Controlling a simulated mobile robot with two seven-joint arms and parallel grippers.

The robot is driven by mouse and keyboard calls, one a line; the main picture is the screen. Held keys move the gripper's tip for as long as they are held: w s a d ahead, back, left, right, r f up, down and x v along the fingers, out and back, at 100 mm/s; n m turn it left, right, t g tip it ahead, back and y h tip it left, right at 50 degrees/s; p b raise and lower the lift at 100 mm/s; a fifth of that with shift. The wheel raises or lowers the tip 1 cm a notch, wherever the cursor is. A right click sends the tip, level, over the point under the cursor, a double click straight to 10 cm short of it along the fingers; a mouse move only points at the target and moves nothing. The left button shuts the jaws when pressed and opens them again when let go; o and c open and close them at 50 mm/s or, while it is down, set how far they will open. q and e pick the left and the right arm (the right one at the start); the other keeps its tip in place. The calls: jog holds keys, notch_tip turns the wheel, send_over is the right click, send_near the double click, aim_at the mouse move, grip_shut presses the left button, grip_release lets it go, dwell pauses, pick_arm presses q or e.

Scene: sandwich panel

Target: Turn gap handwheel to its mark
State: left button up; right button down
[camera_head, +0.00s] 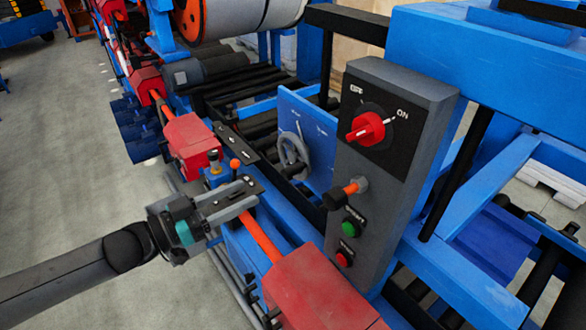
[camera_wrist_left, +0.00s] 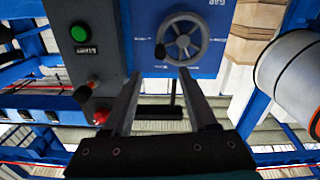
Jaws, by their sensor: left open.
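The gap handwheel (camera_head: 293,153) is a small grey spoked wheel on an upright blue panel (camera_head: 318,152), seen at an angle in the head view. The left wrist view shows the handwheel (camera_wrist_left: 183,57) nearly face on, with small white marks beside its rim and upside-down lettering near it. My left gripper (camera_head: 252,188) is in front and to the lower left of the wheel, apart from it. In the left wrist view its fingers (camera_wrist_left: 160,75) are spread and empty, pointing toward the panel just below the wheel. My right gripper is not in view.
A grey control box (camera_head: 385,150) stands right of the wheel, with a red OFF/ON switch (camera_head: 366,129), an orange-tipped knob (camera_head: 350,189), and green (camera_head: 349,229) and red (camera_head: 344,259) buttons. An orange rail (camera_head: 259,237) with red blocks runs beneath the gripper. Open floor lies left.

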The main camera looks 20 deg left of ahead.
aim_at(284, 174)
pick_arm(q)
jog(key=p+x, duration=0.1)
jog(key=x, duration=1.2)
jog(key=shift+s, duration=0.1)
grip_shut()
dwell(0.4)
